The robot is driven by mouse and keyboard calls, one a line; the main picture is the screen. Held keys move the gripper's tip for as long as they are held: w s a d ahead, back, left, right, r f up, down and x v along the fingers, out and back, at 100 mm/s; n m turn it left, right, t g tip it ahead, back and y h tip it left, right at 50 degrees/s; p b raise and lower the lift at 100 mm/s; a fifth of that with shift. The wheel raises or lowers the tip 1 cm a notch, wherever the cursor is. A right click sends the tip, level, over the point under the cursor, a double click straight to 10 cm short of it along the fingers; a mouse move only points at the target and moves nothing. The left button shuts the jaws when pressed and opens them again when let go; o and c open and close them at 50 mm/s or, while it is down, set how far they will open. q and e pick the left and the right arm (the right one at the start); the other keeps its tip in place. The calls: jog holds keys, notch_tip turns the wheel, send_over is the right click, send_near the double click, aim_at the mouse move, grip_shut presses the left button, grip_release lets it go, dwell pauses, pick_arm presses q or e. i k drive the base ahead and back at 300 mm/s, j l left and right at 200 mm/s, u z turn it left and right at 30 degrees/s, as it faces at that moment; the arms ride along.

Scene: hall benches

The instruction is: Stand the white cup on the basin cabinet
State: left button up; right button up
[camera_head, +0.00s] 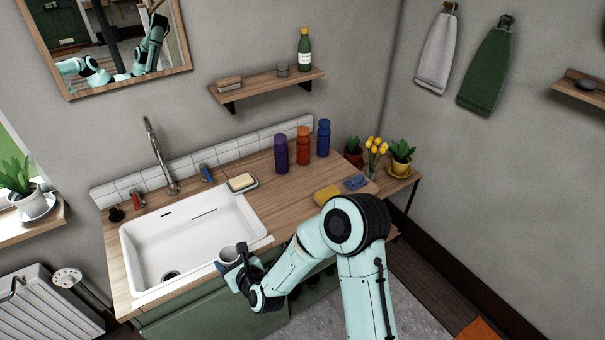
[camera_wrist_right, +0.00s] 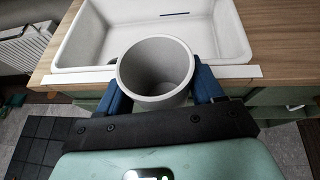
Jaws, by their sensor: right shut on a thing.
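The white cup (camera_head: 228,254) is upright in my right gripper (camera_head: 232,262), at the front edge of the basin cabinet. In the right wrist view the cup (camera_wrist_right: 156,72) sits between the two blue fingers of the gripper (camera_wrist_right: 157,88), which is shut on it. The cup looks empty. The basin cabinet (camera_head: 290,192) has a wooden top, green front and a white sink (camera_head: 190,240). The cup overlaps the sink's front rim in view; I cannot tell its height above it. My left gripper is not in the head view, except perhaps in the mirror.
A soap dish (camera_head: 242,183), yellow sponge (camera_head: 327,195) and purple (camera_head: 281,154), orange (camera_head: 303,146) and blue (camera_head: 323,138) bottles stand on the wooden top. A tap (camera_head: 160,155) rises behind the sink. Bare wood lies right of the sink.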

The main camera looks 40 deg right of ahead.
aim_at(280, 205)
jog(key=i+l+u, duration=0.1)
jog(key=l, duration=0.35)
jog(key=i+l+u, duration=0.15)
jog(key=l, duration=0.25)
jog(key=i+l+u, duration=0.1)
jog(key=i+l, duration=0.1)
jog(key=i, duration=0.05)
